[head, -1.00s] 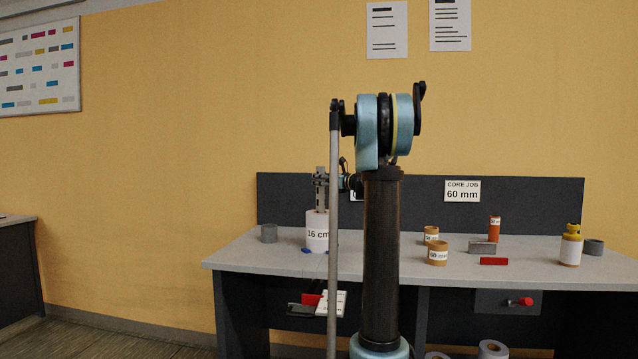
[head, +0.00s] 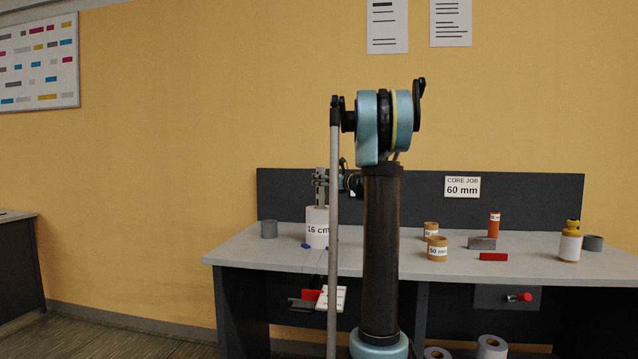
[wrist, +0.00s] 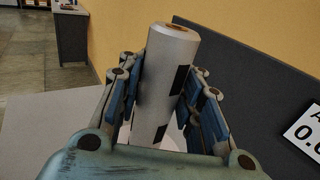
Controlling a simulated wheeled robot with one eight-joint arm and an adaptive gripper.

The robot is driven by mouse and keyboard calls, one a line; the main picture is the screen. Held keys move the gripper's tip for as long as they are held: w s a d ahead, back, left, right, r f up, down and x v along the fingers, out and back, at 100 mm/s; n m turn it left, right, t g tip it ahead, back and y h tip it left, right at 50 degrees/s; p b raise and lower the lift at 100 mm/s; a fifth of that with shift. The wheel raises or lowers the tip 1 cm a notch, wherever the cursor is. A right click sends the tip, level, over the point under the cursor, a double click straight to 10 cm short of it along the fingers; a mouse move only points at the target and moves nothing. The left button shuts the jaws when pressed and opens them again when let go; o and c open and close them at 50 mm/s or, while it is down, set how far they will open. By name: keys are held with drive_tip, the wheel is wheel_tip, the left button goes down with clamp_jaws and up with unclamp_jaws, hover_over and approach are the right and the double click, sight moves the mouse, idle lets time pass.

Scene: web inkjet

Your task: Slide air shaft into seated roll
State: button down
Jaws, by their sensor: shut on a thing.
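The white roll labelled 16 cm (head: 316,238) stands upright on the left part of the bench. My gripper (head: 321,182) is above it, shut on the air shaft (wrist: 166,75), a grey cylinder with black patches and a gold-coloured centre at its top end. The shaft is upright between my gripper's fingers (wrist: 165,100) in the wrist view. In the head view the shaft's lower part meets the roll's top. I cannot tell how deep it is in the core. The roll's pale top shows only in part behind the shaft in the wrist view.
The grey bench (head: 400,262) has a dark back panel (head: 540,200) close behind the roll. Brown cores (head: 437,250), a red block (head: 493,257) and a yellow-topped bottle (head: 570,245) stand to the right.

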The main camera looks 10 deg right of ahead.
drive_tip(key=shift+f, duration=4.9)
idle(0.4)
drive_tip(key=c, duration=1.1)
unclamp_jaws()
drive_tip(key=shift+o, duration=0.2)
approach(324, 203)
drive_tip(key=shift+w+a+f, duration=0.1)
drive_tip(key=shift+w, duration=0.05)
